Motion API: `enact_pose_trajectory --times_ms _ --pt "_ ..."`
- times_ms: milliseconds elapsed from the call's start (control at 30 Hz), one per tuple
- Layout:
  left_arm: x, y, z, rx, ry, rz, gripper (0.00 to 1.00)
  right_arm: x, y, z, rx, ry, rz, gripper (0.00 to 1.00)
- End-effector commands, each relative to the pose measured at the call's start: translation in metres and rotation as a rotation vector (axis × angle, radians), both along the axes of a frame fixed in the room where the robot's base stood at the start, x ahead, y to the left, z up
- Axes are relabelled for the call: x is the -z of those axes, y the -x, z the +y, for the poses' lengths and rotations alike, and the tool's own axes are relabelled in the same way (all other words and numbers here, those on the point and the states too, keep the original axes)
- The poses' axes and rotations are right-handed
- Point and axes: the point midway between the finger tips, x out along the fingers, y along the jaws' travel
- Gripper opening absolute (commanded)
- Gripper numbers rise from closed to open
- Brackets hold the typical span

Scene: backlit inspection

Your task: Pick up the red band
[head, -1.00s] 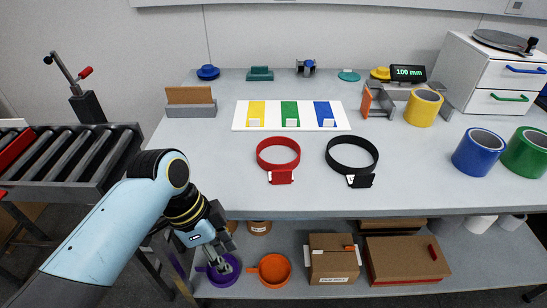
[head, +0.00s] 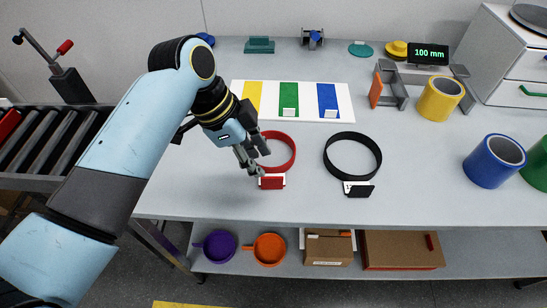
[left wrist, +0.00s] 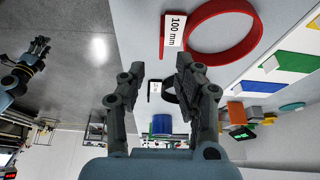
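The red band (head: 294,154) lies on the grey table as a ring, with its red and white tag (head: 272,182) at the near side. My left gripper (head: 254,160) is at its left edge, fingers angled down; I cannot tell whether they touch it. In the left wrist view the red band (left wrist: 222,60) lies beyond the fingertips to the upper right, its tag reading 100 mm. The left fingers (left wrist: 160,68) are apart with nothing between them. My right gripper (left wrist: 38,50) shows small at the left of that view, too small to read its fingers.
A black band (head: 377,150) lies right of the red one. A white board (head: 270,110) with yellow, green and blue strips lies behind. Yellow (head: 427,100) and blue (head: 478,165) rolls stand to the right. The table's front is clear.

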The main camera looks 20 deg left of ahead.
Motion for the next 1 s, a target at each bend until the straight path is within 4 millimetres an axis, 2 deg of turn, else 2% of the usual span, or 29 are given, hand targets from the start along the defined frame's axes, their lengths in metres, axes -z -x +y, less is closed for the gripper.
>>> enact_pose_trajectory --times_ms 100,200,533,833,1000 --pt "0.014 -0.002 -0.006 0.000 0.000 0.000 0.33 0.001 0.018 0.001 0.002 -0.001 0.026 0.41" --pt "0.020 -0.003 -0.008 0.000 0.000 0.000 0.33 0.000 0.021 0.003 0.002 -0.003 0.031 0.41" --pt "0.062 -0.010 -0.022 0.000 -0.001 0.000 0.33 -0.008 -0.007 0.006 0.001 -0.007 -0.012 0.41" --pt "0.068 -0.011 -0.024 0.000 -0.002 -0.002 0.33 -0.007 -0.001 0.005 0.001 -0.005 -0.002 0.41" --pt "0.068 -0.011 -0.024 0.000 -0.002 -0.002 0.12 -0.007 0.005 0.003 0.001 -0.004 0.007 0.41"
